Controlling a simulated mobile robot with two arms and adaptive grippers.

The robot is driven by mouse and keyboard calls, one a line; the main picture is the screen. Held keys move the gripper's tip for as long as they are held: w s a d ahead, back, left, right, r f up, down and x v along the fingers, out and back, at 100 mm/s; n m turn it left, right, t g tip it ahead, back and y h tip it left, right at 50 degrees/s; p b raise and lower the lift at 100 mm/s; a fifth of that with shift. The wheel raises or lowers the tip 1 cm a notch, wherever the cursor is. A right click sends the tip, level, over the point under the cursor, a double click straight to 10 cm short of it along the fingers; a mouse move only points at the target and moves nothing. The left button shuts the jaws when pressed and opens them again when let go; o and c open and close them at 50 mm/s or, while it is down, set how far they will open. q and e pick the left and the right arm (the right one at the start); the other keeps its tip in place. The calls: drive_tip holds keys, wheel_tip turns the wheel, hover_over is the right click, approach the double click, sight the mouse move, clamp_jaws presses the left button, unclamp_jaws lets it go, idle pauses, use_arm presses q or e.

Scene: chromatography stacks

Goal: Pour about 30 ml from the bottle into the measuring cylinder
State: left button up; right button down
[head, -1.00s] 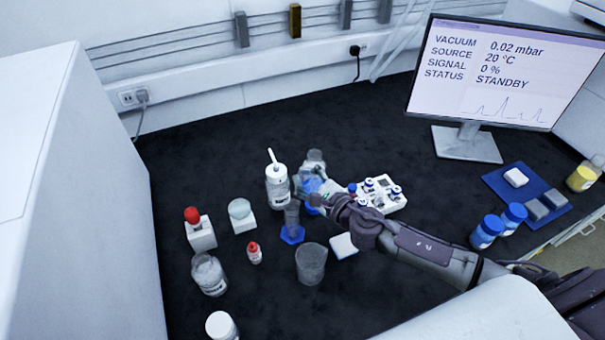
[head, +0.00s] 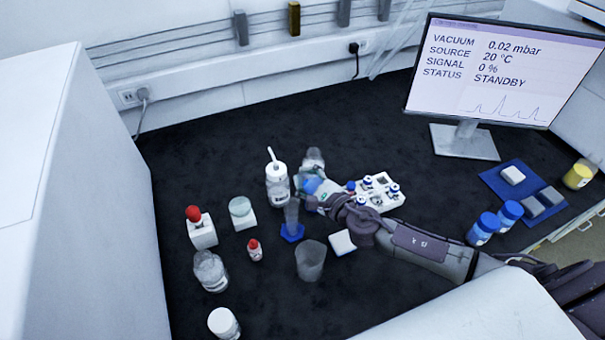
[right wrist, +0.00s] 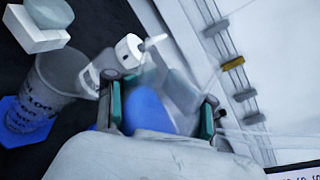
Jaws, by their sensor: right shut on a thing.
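My right gripper (head: 309,194) is shut on a clear bottle (head: 313,158) with blue in it, just behind and right of the measuring cylinder. In the right wrist view the bottle (right wrist: 178,92) lies between the teal finger pads, its blue part nearest the camera. The bottle's exact tilt and mouth are hard to make out. The clear measuring cylinder (head: 291,213) stands upright on a blue foot; it also shows in the right wrist view (right wrist: 47,90). The cylinder and bottle appear apart, and I see no stream between them. The left gripper is not in view.
A white-capped wash bottle (head: 277,185) stands close behind the cylinder. A clear beaker (head: 310,260) is in front, beside a white square block (head: 343,242). A white vial rack (head: 380,192) is right of the gripper. The rear bench is clear.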

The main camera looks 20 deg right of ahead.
idle(0.3)
drive_tip(key=shift+d+f+n+p, duration=0.1)
drive_tip(key=shift+f+n+p, duration=0.05)
drive_tip(key=shift+n+p, duration=0.4)
drive_tip(key=shift+f+n+h+p, duration=0.3)
drive_tip(key=shift+f+n+p, duration=0.05)
drive_tip(key=shift+n+p, duration=0.15)
idle(0.4)
